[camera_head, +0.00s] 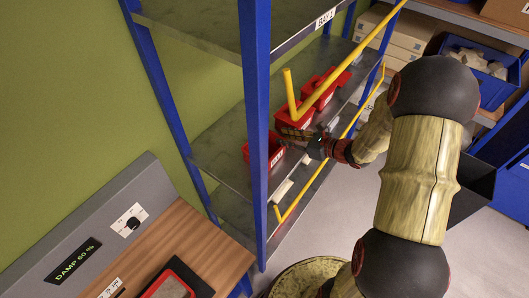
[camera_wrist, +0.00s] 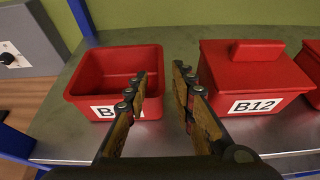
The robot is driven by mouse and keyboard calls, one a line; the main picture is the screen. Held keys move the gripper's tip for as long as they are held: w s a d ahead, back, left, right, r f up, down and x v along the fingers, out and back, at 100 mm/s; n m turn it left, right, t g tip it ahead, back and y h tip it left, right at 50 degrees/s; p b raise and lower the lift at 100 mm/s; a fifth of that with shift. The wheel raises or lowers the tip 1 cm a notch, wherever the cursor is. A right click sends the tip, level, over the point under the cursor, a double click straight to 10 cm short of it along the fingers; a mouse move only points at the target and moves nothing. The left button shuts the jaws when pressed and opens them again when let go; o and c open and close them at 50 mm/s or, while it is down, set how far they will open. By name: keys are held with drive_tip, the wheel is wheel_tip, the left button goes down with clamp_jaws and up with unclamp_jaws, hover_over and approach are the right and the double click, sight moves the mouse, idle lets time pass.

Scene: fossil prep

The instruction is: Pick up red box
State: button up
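Several red boxes sit in a row on a grey shelf. In the wrist view, an open, empty-looking red box (camera_wrist: 85,82) is at left, its "B" label partly hidden by my left finger. A lidded red box with a raised block on top, labelled B12 (camera_wrist: 250,75), is at right. Part of another red box (camera_wrist: 312,70) shows at the right edge. My gripper (camera_wrist: 161,82) is open with nothing between its fingers, its tips over the gap between the left box and B12. In the head view, my gripper (camera_head: 300,138) reaches in at the shelf front.
A blue shelf post (camera_head: 257,110) stands in front of the left box. Yellow rails (camera_head: 345,62) run along the shelf front. An upper shelf (camera_head: 200,25) lies above. A wooden bench (camera_head: 205,245) is at lower left, and blue crates (camera_head: 480,75) stand at right.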

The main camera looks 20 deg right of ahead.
sight(275, 135)
drive_tip(key=shift+x, duration=2.75)
drive_tip(key=shift+c, duration=0.9)
drive_tip(key=c, duration=0.4)
drive_tip(key=shift+r, duration=0.1)
clamp_jaws()
